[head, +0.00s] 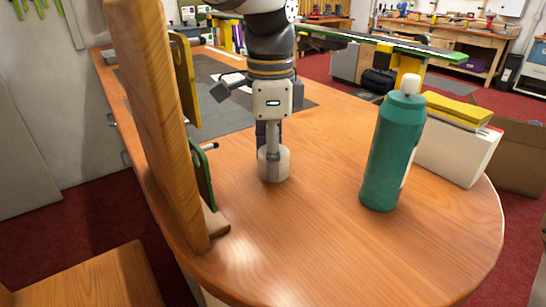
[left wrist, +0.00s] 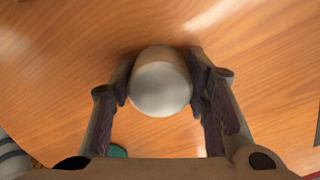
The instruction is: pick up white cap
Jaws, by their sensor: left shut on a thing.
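A white cap (head: 273,166), a short pale cylinder, is on or just above the wooden table; I cannot tell if it touches. In the left wrist view the white cap (left wrist: 160,82) is round and smooth, between the two dark fingers. My left gripper (head: 271,146) comes down over it from above and is shut on it, one finger on each side (left wrist: 160,85). The fingers partly hide its top in the head view. My right gripper is not in view.
A green bottle (head: 393,150) with a white top stands upright to the right. Behind it is a white box (head: 455,150) with yellow items (head: 458,108) on top. A tall wooden board (head: 160,120) rises at the left. The table's front (head: 330,240) is clear.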

